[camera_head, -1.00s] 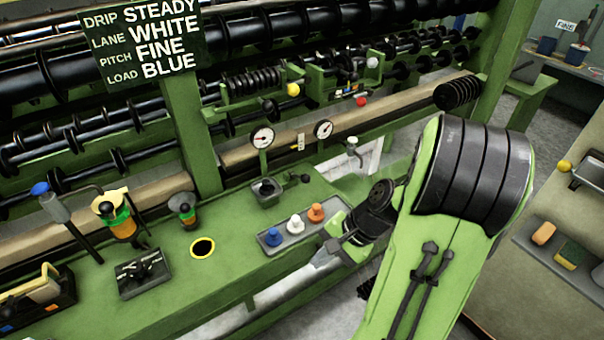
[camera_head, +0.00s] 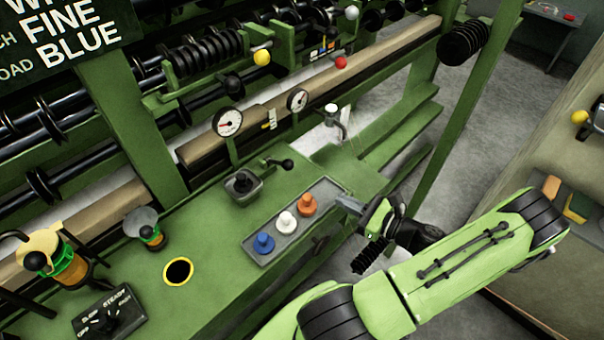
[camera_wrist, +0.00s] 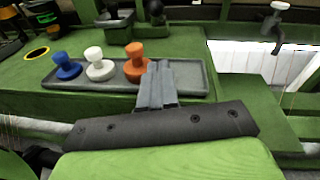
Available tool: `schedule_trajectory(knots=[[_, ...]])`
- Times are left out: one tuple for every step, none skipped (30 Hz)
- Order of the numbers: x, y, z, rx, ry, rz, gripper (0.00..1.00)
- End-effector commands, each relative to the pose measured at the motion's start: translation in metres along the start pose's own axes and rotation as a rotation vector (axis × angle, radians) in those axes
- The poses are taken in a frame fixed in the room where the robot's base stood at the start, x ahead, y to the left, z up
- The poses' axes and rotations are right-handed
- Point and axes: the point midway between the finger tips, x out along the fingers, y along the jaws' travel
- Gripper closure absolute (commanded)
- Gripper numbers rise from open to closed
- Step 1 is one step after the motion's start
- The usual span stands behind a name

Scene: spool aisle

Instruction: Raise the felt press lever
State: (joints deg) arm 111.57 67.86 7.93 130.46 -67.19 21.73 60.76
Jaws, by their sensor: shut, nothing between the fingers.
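No label in view marks the felt press lever, so I cannot tell which part it is. A short lever with a black knob (camera_head: 287,164) stands beside a small grey cup (camera_head: 243,185) on the green bench. Levers or rods with a yellow ball (camera_head: 262,57), a red ball (camera_head: 341,62) and a white ball (camera_head: 352,12) sit on the machine behind. My gripper (camera_head: 347,204) is shut and empty, at the right end of the grey tray. In the wrist view its closed fingers (camera_wrist: 157,86) overlap the tray beside the orange peg.
The grey tray (camera_head: 262,259) holds blue (camera_head: 263,244), white (camera_head: 286,222) and orange (camera_head: 307,205) pegs. Two gauges (camera_head: 228,122) and a white-topped tap (camera_head: 332,112) stand behind. A dial box (camera_head: 108,315) and a yellow-rimmed hole (camera_head: 178,271) are at the left.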

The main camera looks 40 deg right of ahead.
Motion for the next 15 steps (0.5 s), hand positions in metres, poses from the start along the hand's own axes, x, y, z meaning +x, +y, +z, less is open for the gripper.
schedule_trajectory(knots=[[0.004,0.000,0.000,-0.001,-0.001,0.002,1.00],[0.007,0.001,0.000,-0.001,-0.002,0.004,1.00],[0.012,0.001,0.000,-0.001,-0.003,0.005,1.00],[0.018,0.001,-0.001,-0.001,-0.003,0.005,1.00],[0.024,0.002,-0.001,-0.001,-0.003,0.007,1.00],[0.032,0.002,-0.001,-0.002,-0.003,0.008,1.00],[0.039,0.002,-0.002,-0.002,-0.003,0.008,1.00],[0.046,0.002,-0.002,-0.001,-0.002,0.008,1.00],[0.055,0.003,-0.002,-0.001,-0.002,0.009,1.00],[0.061,0.002,-0.002,-0.001,-0.002,0.009,1.00],[0.068,0.002,-0.002,-0.001,-0.002,0.009,1.00],[0.077,0.002,-0.002,-0.001,-0.002,0.008,1.00],[0.084,0.002,-0.002,-0.002,-0.002,0.008,1.00],[0.090,0.002,-0.002,-0.003,-0.002,0.009,1.00],[0.099,0.002,-0.002,-0.002,-0.002,0.008,1.00]])
